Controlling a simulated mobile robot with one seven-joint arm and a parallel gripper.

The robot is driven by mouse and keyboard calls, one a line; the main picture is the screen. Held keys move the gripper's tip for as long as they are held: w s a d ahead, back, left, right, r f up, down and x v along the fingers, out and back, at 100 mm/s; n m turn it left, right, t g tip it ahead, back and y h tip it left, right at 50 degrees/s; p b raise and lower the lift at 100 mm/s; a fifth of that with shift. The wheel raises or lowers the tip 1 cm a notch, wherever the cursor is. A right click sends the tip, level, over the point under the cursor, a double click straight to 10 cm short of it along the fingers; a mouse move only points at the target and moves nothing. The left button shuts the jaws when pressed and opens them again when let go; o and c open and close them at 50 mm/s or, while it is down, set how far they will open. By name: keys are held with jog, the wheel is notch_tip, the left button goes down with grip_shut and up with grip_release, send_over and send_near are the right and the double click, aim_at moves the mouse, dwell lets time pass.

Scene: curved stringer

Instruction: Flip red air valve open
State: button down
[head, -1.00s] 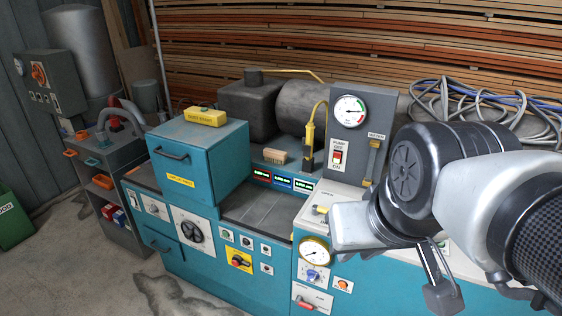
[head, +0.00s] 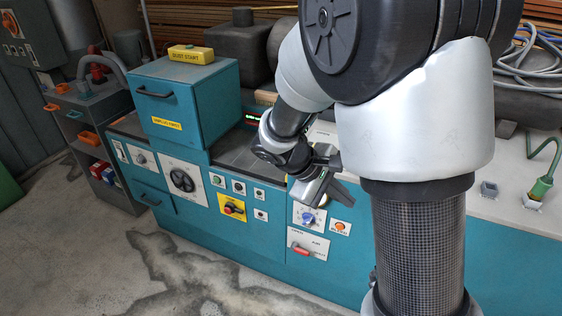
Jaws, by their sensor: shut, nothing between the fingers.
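The red valve handle (head: 300,249) lies roughly level on a small white labelled plate (head: 312,241) on the teal machine's front panel. The lettering on the plate is too small to read. My gripper (head: 336,193) is in front of the panel, above and a little right of the red handle and apart from it. The gripper is shut and empty. The round gauge above the blue knob is hidden behind my gripper and wrist.
A blue knob (head: 309,216) and an orange button (head: 341,227) sit just above the red handle. A red-and-yellow switch (head: 232,207) and a black rotary dial (head: 182,180) are to the left. The floor (head: 110,260) in front is clear.

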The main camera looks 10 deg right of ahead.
jog(key=w+a+f+n+t+h+b, duration=0.1)
jog(key=w+f+n+h+b, duration=0.15)
jog(key=f, duration=0.55)
jog(key=w+a+f+n+t+h+b, duration=0.1)
jog(key=w+f+n+b, duration=0.2)
jog(key=f, duration=0.5)
jog(key=n+t+y+b, duration=0.5)
jog(key=n+t+b, duration=0.3)
jog(key=n, duration=0.8)
send_near(300, 249)
jog(key=s+f+t, duration=0.1)
jog(key=s+f, duration=0.3)
jog(key=f, duration=0.4)
jog(key=shift+a+h+p, duration=0.25)
jog(key=shift+a+p, duration=0.15)
jog(key=shift+p, duration=0.05)
jog(key=b+x, duration=0.3)
jog(key=x, duration=0.7)
jog(key=shift+d+r, duration=0.1)
jog(key=shift+r, duration=2)
